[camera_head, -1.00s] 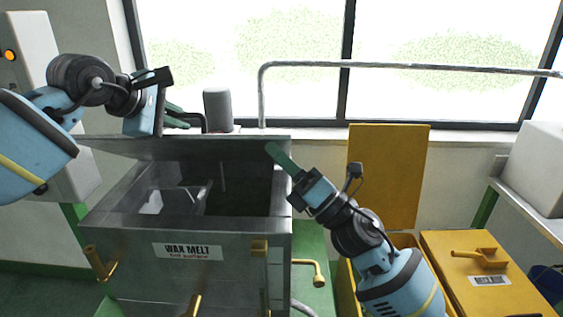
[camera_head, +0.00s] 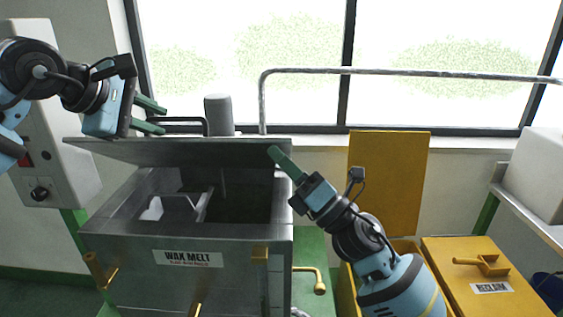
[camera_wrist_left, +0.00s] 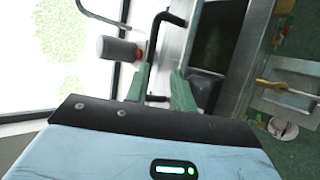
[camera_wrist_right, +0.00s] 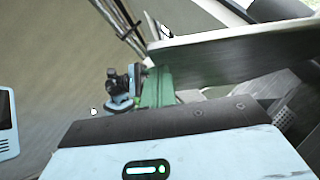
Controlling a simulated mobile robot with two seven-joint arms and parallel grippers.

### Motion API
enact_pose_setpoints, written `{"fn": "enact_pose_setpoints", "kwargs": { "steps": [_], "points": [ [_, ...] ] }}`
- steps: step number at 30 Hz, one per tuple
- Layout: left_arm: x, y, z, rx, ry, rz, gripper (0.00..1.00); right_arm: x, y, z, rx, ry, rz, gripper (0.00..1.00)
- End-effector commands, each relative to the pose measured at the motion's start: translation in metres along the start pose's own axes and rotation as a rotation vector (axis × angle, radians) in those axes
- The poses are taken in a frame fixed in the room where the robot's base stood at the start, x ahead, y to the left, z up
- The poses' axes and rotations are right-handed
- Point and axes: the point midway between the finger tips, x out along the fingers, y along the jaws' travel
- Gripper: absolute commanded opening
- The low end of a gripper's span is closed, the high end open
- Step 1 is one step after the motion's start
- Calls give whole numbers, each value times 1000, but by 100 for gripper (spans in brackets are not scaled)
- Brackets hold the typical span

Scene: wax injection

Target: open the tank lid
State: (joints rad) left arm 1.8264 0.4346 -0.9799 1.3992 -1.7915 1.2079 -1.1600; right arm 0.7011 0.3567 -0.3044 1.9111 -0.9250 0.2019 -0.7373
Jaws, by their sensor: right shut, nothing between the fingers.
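The grey metal tank (camera_head: 240,250), labelled WAX MELT, stands at centre left. Its lid (camera_head: 200,151) is raised at a slant, with the dark opening showing beneath. A black bar handle (camera_head: 185,119) shows above the lid, and also in the left wrist view (camera_wrist_left: 154,40). My left gripper (camera_head: 150,115) is open above the lid's left part, fingers apart near the handle's left end; I cannot tell if it touches. My right gripper (camera_head: 272,152) is shut and empty, fingertips at the lid's right edge. In the right wrist view its fingers (camera_wrist_right: 155,85) meet beside the lid's edge (camera_wrist_right: 235,55).
A grey cylinder (camera_head: 218,114) stands behind the lid. A metal rail (camera_head: 400,71) runs before the window. A yellow bin with a raised panel (camera_head: 388,180) and a lidded yellow RECLAIM box (camera_head: 490,270) stand to the right. A control box (camera_head: 60,180) is at left.

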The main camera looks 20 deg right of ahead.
Motion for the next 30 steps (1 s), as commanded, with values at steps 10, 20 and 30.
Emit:
{"fn": "enact_pose_setpoints", "kwargs": {
  "steps": [10, 20, 30],
  "points": [
    [-46, 3, 0, 1, 4, 5, 32, 1, 2, 2, -4, -3, 4, 0],
    [-42, -1, 3, -19, -27, 7, 32, 0, 1, 1, -3, -1, 2, 0],
    [4, -42, 47, -317, -402, 49, 32, 0, 1, 0, -2, -1, 1, 0]
  ]
}}
